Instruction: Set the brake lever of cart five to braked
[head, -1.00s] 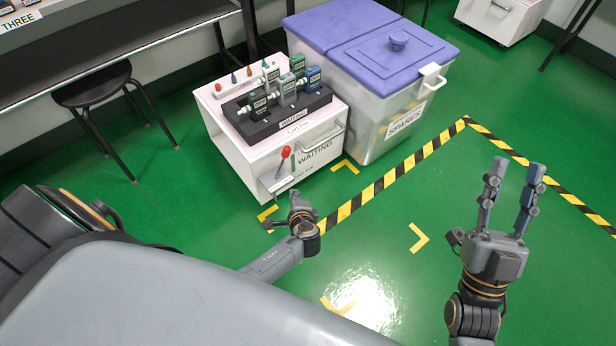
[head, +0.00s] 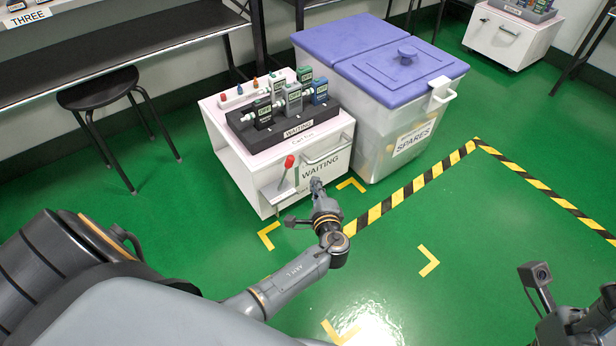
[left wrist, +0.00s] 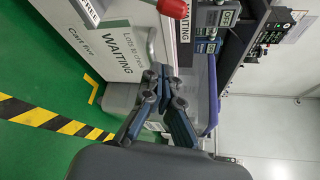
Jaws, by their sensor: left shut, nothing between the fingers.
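Cart five (head: 270,190) is a white cart with a WAITING label; its name also reads on the panel in the left wrist view (left wrist: 125,25). Its brake lever (head: 289,161) has a red knob on a thin rod and stands up, slightly tilted, from a bracket at the cart's front left. The knob also shows at the top edge of the left wrist view (left wrist: 172,8). My left gripper (head: 317,184) is shut and empty in front of the cart, just right of and below the knob, seemingly apart from it. My right gripper (head: 590,318) is cut off by the lower right edge, its fingers unclear.
A rack of handheld testers (head: 285,122) stands on the cart. The SPARES bin (head: 385,135) with purple lids stands close to its right. A black stool (head: 100,88) is at the left. Striped floor tape (head: 410,190) runs past the cart; open green floor lies in front.

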